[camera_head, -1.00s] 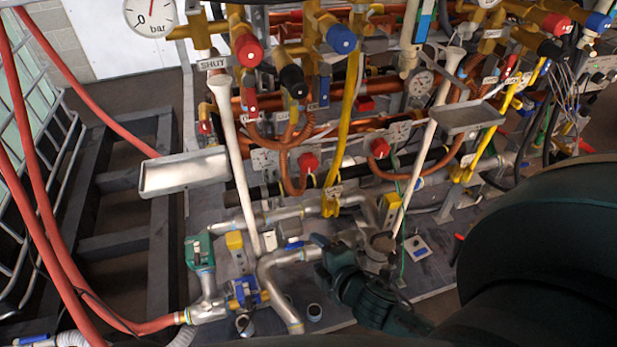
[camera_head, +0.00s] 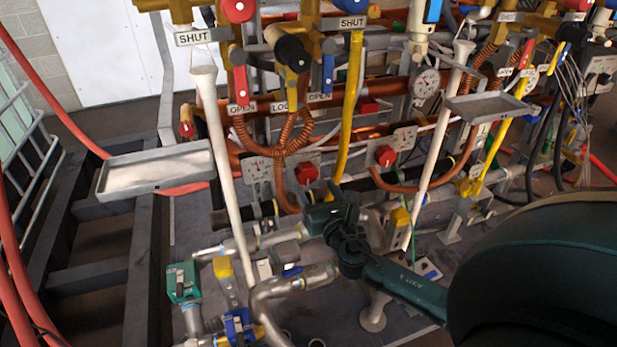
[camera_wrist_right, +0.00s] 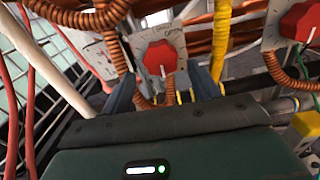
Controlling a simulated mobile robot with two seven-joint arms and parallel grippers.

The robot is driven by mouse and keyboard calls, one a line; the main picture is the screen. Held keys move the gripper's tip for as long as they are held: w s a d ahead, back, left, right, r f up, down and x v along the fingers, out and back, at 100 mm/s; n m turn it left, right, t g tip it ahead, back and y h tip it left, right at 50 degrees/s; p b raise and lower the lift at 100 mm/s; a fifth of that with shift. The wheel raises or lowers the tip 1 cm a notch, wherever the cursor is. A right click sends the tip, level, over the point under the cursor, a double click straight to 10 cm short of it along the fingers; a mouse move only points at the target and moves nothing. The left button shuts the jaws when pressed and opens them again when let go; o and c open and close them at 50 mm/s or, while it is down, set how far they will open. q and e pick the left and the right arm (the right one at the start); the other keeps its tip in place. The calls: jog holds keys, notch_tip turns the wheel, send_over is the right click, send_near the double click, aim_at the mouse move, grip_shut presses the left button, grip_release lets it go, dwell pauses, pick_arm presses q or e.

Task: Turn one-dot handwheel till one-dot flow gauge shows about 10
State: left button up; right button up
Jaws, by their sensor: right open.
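Two red handwheels sit on grey plates on the pipe rack in the head view: a left one (camera_head: 307,172) and a right one (camera_head: 385,155). I cannot make out dots on either. My right gripper (camera_head: 327,205) is open and empty, just below and in front of the left one. In the right wrist view that red handwheel (camera_wrist_right: 159,57) shows ahead, between the spread fingers (camera_wrist_right: 163,88) and apart from them. The other red handwheel (camera_wrist_right: 299,22) is at upper right. A round gauge (camera_head: 426,82) shows in the head view, its reading too small. My left gripper is not in view.
Orange coiled hoses (camera_head: 289,135) hang close to the left handwheel. A white standpipe (camera_head: 225,170) and a yellow pipe (camera_head: 350,105) rise nearby. A grey tray (camera_head: 157,168) juts out at left. Silver pipes (camera_head: 290,284) run below my gripper.

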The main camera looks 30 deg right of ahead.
aim_at(308, 175)
jog(key=x, duration=0.6)
jog(key=shift+w+b, duration=0.2)
jog(key=shift+b, duration=0.2)
jog(key=c, duration=0.7)
